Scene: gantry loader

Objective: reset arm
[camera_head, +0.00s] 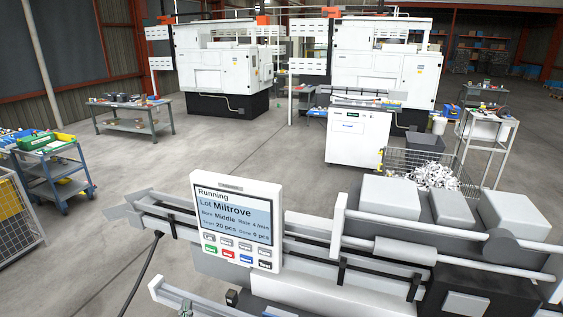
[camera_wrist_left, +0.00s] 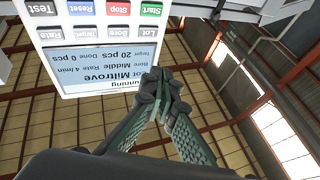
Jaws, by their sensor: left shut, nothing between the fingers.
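The control panel (camera_head: 236,222) stands upright on the gantry loader (camera_head: 400,250). Its screen reads Running, Lot Miltrove, Bore Middle, Rate 4 /min, Target 20 pcs, Done 0 pcs. Below the screen are two rows of buttons, the lower ones green, red, blue and dark. In the left wrist view the fingers (camera_wrist_left: 163,82) are shut and empty. The panel (camera_wrist_left: 75,45) appears upside down there, its Start, Stop, Reset and Test labels readable. My right gripper is out of view.
Light rails and bars (camera_head: 440,250) run across the loader. A wire basket of white parts (camera_head: 432,174) stands behind at the right. A blue cart (camera_head: 55,175) is at the left. The floor between is open.

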